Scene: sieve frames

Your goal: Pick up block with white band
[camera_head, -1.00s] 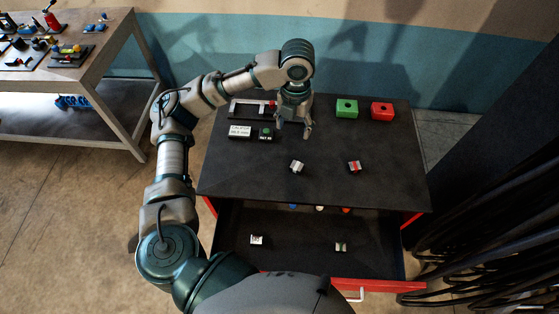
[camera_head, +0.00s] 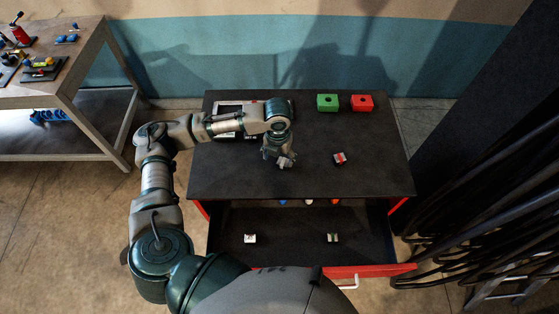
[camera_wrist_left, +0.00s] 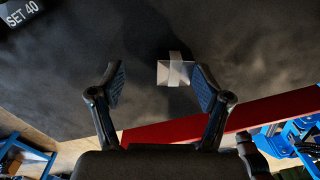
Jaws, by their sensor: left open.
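A small pale block with a light band (camera_wrist_left: 176,70) lies on the dark top in the left wrist view. My left gripper (camera_head: 280,160) is over the middle of the cabinet top in the head view, at the place of this block, and largely hides it. In the left wrist view the left gripper (camera_wrist_left: 160,88) is open, with one finger on each side. The block is ahead of the fingertips and closer to the right finger; whether they touch cannot be told. My right gripper is not in view.
A red-and-white block (camera_head: 339,158) lies to the right on the cabinet top (camera_head: 225,180). Green (camera_head: 327,102) and red (camera_head: 362,102) boxes stand at the back. The open drawer (camera_head: 290,250) holds a left block (camera_head: 250,238) and a right block (camera_head: 333,238).

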